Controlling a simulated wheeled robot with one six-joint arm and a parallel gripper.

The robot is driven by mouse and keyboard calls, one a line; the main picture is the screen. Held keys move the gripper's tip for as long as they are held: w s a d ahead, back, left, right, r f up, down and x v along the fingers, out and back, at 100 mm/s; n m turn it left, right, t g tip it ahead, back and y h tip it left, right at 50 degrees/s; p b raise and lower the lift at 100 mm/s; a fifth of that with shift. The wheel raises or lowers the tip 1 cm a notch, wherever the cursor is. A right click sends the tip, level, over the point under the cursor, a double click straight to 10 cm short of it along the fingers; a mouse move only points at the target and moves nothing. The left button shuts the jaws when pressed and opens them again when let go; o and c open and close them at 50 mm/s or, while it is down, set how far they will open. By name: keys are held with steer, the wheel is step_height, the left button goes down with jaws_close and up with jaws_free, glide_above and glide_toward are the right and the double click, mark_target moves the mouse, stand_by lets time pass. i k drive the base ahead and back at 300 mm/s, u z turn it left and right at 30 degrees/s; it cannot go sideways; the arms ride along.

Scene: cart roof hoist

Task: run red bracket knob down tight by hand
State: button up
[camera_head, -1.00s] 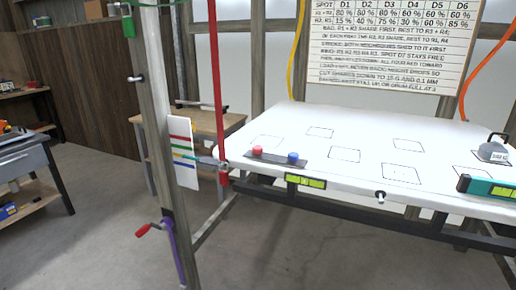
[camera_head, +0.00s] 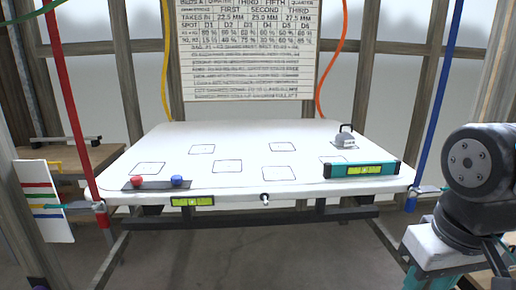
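A red knob (camera_head: 136,181) sits on a dark strip (camera_head: 156,184) at the front left of the white roof panel (camera_head: 232,147). A blue knob (camera_head: 177,181) sits on the same strip, to its right. Part of my arm shows at the right edge; my gripper is not in view.
A teal level (camera_head: 361,169) and a grey weight with a handle (camera_head: 344,139) rest on the panel's right side. A small yellow-green level (camera_head: 192,201) is on the front edge. A blue strap (camera_head: 437,105) hangs at the right. A striped card (camera_head: 46,200) stands at the left.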

mark_target(137, 181)
steer(key=u, duration=0.7)
steer(key=i, duration=1.1)
steer(key=z, duration=0.55)
